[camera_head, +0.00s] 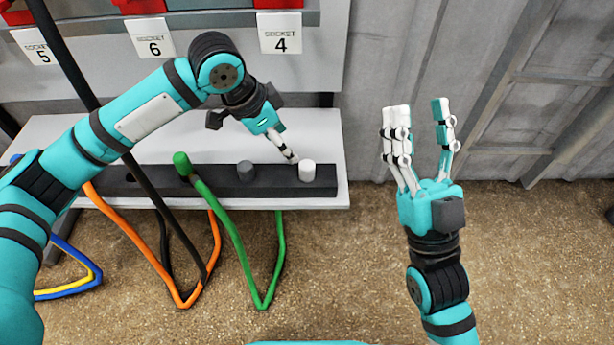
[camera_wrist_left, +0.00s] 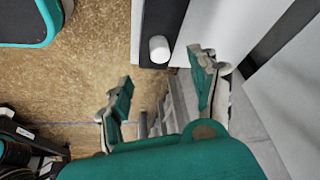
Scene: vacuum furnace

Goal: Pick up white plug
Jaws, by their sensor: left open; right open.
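The white plug (camera_head: 307,172) stands upright at the right end of a dark rack. In the left wrist view the white plug (camera_wrist_left: 159,48) shows ahead of my left fingers, in the gap between them and not touched. My left gripper (camera_head: 289,154) hangs just behind and to the left of the plug; in its wrist view the left gripper (camera_wrist_left: 162,68) is open and empty. My right gripper (camera_head: 421,112) is open and empty, fingers up, over the floor to the right of the shelf.
The dark rack (camera_head: 275,178) lies on a white shelf (camera_head: 330,150). Orange and black cables hang in front. Socket labels (camera_head: 280,33) are above; a grey metal wall stands behind.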

